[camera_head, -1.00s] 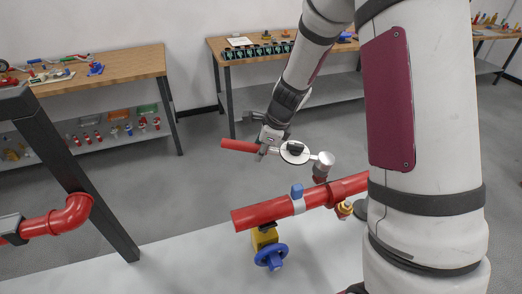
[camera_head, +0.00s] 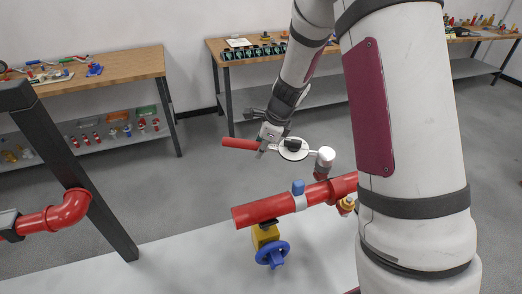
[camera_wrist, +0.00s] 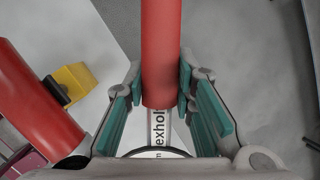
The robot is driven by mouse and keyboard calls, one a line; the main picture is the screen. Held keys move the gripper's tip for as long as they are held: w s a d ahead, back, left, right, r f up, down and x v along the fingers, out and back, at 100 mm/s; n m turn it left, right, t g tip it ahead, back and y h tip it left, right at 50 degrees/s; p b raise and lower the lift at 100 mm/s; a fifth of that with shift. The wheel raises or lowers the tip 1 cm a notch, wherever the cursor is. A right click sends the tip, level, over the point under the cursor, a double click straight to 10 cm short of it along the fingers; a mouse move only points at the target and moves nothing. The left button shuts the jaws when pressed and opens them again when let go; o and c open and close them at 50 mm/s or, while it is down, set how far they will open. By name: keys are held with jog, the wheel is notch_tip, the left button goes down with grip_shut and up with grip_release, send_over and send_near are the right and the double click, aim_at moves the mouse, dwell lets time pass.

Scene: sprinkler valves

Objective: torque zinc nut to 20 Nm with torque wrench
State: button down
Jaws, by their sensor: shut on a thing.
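The torque wrench (camera_head: 294,150) has a red handle, a pale round dial and a metal head (camera_head: 325,155) at its right end. My gripper (camera_head: 268,138) is shut on it where the red handle meets the shaft. In the wrist view, the red handle (camera_wrist: 162,55) and lettered silver shaft (camera_wrist: 158,124) lie between the teal-lined fingers (camera_wrist: 162,100). The wrench head sits above a short upright red fitting (camera_head: 322,174) on the red pipe (camera_head: 262,211). I cannot make out the zinc nut or tell whether the head is engaged on it.
A blue clip (camera_head: 298,188), yellow valve body (camera_head: 264,236) with blue handwheel (camera_head: 272,254) and brass fitting (camera_head: 346,205) are on the pipe. A black post (camera_head: 75,165) and red elbow (camera_head: 70,210) stand left. Workbenches stand behind; grey floor lies between.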

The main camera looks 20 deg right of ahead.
jog(key=shift+w+d+f, duration=0.1)
jog(key=shift+w+f, duration=0.5)
jog(key=shift+r, duration=0.1)
jog(key=shift+s, duration=0.15)
jog(key=shift+s+a+r+n, duration=0.1)
jog(key=shift+s+a+n, duration=0.3)
jog(key=shift+s+n, duration=0.3)
jog(key=shift+s+a+n+g+y+p, duration=0.2)
jog(key=shift+s+a+n, duration=0.2)
jog(key=shift+s, duration=0.35)
jog(key=shift+s+a+n+g+y+p, duration=0.1)
jog(key=shift+s+a+n+g+y, duration=0.15)
jog(key=shift+s+n, duration=0.45)
jog(key=shift+s+a+n+g+y+p, duration=0.15)
jog(key=shift+s+a+n, duration=0.2)
jog(key=shift+s, duration=0.5)
jog(key=shift+a, duration=0.15)
